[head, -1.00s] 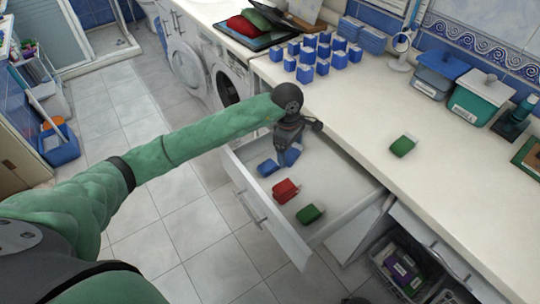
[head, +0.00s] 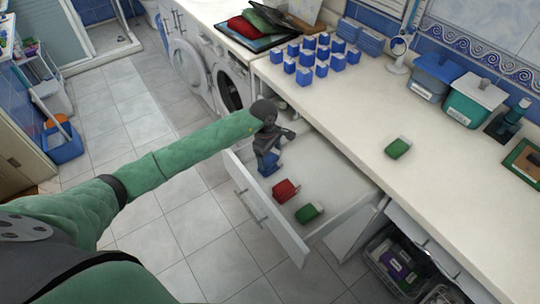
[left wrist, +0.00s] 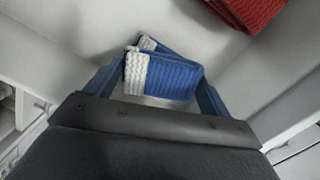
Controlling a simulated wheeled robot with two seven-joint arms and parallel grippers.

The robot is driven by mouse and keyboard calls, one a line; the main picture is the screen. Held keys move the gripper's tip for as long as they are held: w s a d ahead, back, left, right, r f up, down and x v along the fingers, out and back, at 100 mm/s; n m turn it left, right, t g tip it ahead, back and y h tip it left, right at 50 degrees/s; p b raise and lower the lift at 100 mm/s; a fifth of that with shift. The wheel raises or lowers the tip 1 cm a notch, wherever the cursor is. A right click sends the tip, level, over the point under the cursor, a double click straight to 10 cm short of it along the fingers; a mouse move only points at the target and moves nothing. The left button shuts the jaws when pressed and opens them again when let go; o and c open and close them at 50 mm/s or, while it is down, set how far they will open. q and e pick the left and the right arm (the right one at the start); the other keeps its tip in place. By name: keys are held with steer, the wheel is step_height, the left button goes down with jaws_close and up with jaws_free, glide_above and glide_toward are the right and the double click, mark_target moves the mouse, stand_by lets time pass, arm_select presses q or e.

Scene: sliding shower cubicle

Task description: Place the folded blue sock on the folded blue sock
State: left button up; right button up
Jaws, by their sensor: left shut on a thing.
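My left gripper (head: 268,158) is in the open drawer, shut on a folded blue sock (left wrist: 170,78) with a white ribbed cuff. In the left wrist view the fingers stand at either side of it. A second folded blue sock (left wrist: 149,43) shows only as a thin part at the held sock's far edge. It appears to lie under or behind the held one; whether they touch cannot be told. In the head view the gripper covers much of the blue patch.
The open drawer (head: 335,205) also holds a red folded sock (head: 286,190) and a green one (head: 309,212), nearer its front right. Another green sock (head: 398,148) lies on the counter (head: 440,170). Several blue cubes (head: 304,76) stand on the counter behind the drawer.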

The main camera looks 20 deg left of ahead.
arm_select(q)
steer(key=shift+f, duration=0.75)
arm_select(e)
steer(key=shift+s+d+f, duration=0.15)
steer(key=shift+f, duration=0.35)
steer(key=shift+s+d+f, duration=0.1)
steer(key=shift+d+f, duration=0.05)
steer(key=shift+f, duration=0.35)
arm_select(q)
steer(key=shift+f, duration=0.15)
arm_select(e)
steer(key=shift+w+a+r, duration=0.1)
steer(key=shift+r, duration=0.2)
arm_select(q)
steer(key=o, duration=0.9)
arm_select(e)
steer(key=shift+s, duration=0.2)
arm_select(q)
steer(key=shift+r, duration=0.2)
arm_select(e)
steer(key=shift+w, duration=0.1)
